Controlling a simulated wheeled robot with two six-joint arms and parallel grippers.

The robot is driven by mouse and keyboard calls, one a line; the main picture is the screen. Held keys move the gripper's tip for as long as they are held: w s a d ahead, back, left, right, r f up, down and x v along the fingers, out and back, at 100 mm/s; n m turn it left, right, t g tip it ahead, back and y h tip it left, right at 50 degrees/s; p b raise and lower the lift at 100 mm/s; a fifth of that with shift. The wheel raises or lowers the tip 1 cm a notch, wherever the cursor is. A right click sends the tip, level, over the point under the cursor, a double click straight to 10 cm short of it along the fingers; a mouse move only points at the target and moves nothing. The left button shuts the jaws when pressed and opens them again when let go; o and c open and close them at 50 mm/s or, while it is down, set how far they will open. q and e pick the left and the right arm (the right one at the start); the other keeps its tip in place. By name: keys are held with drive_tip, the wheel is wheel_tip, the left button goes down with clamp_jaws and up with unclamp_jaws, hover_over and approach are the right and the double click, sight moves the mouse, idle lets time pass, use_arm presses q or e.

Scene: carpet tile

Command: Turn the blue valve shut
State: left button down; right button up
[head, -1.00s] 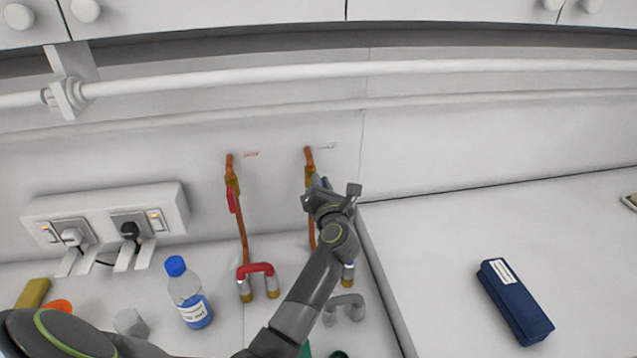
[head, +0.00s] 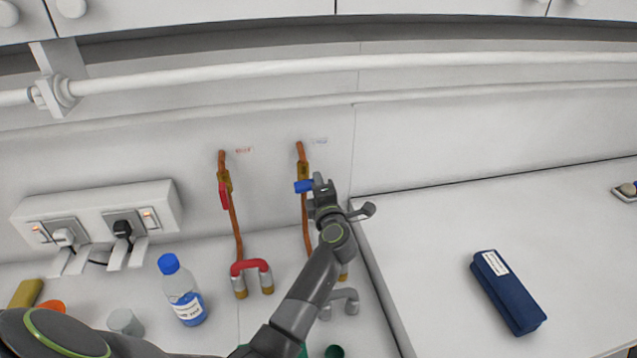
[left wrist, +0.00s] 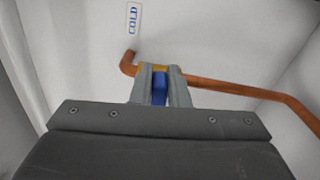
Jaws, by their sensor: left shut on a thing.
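The blue valve handle (head: 303,187) sits on the right-hand copper pipe and points out crosswise to it. My left gripper (head: 318,185) is at the handle from the right side. In the left wrist view the two fingers (left wrist: 160,88) are shut on the blue handle (left wrist: 159,90), with the brass valve body just beyond them. The copper pipe (left wrist: 225,85) runs off to the right, and a COLD label (left wrist: 133,18) is on the wall above. Part of the handle is hidden by the fingers. My right gripper is not in view.
A second copper pipe has a red handle (head: 224,196) lying along it. A socket block (head: 100,212), a blue-capped bottle (head: 183,293) and hose fittings (head: 251,272) stand to the left.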

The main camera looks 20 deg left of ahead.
use_arm(q)
drive_tip(key=shift+f+m, duration=0.1)
drive_tip(key=shift+m, duration=0.4)
drive_tip(key=c, duration=1.4)
unclamp_jaws()
drive_tip(key=shift+f, duration=0.1)
